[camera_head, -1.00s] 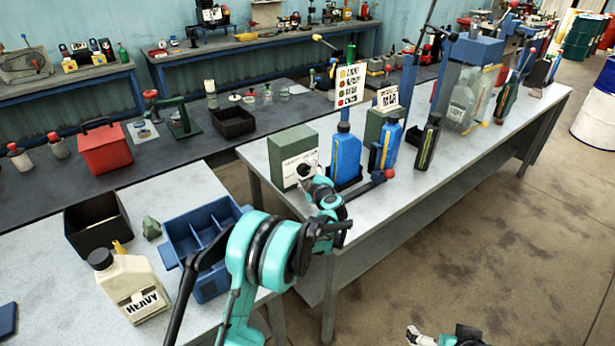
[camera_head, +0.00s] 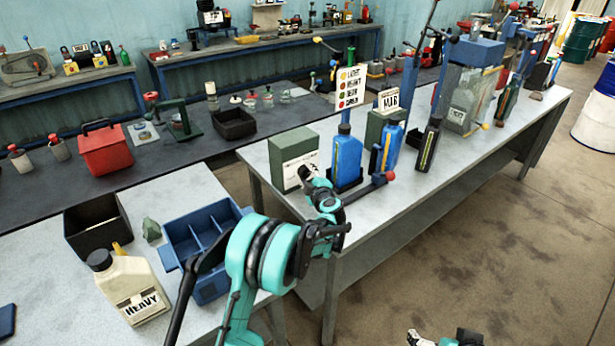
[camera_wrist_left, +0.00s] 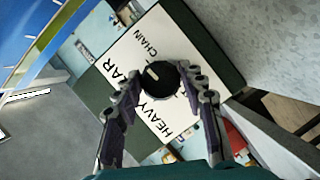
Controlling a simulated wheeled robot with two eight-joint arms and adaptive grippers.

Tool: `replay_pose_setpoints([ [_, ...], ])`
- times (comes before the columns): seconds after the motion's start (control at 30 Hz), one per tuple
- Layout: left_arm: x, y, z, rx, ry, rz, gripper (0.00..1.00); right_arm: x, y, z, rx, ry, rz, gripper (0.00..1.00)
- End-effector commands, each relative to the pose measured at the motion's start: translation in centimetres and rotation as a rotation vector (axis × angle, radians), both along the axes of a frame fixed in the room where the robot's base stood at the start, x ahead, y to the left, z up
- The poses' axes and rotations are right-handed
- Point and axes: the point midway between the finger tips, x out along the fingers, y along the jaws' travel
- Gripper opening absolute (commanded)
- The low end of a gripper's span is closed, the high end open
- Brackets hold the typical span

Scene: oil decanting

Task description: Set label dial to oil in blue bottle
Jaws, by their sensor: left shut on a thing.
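The label dial is a black round knob (camera_wrist_left: 156,72) with a pale mark, on a white plate (camera_wrist_left: 128,48) on a green box (camera_head: 291,146). The words HEAVY and CHAIN and a word ending in AR stand around the knob, partly covered by fingers. My left gripper (camera_wrist_left: 161,80) is shut on the knob, one finger on each side; it also shows in the head view (camera_head: 307,177). A blue bottle (camera_head: 346,157) stands upright right of the box, with another blue bottle (camera_head: 391,146) behind it. My right gripper (camera_head: 416,339) is barely in view at the bottom edge.
A sign with coloured dots (camera_head: 351,88) and a lettered card (camera_head: 389,100) stand behind the bottles. A dark bottle (camera_head: 428,145) is further right. A cream jug labelled HEAVY (camera_head: 128,278) and a blue divided tray (camera_head: 193,222) are on the near left table.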

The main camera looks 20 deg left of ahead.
Motion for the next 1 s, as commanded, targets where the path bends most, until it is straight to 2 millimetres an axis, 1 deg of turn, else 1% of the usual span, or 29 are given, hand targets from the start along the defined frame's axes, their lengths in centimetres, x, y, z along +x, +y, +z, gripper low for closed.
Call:
replay_pose_setpoints([
  [0.17,-0.1,0.1,-0.3,-0.075,-0.097,0.000,0.11,0.0,0.0,-0.8,0.000,0.000,0.000,1.00],
  [0.6,0.0,0.0,-0.4,-0.326,-0.419,0.000,0.11,0.0,0.0,-2.7,0.000,0.000,0.000,1.00],
  [1.0,0.0,0.0,-0.4,-0.513,-0.657,0.000,0.11,0.0,0.0,-3.0,0.000,0.000,0.000,1.00],
])
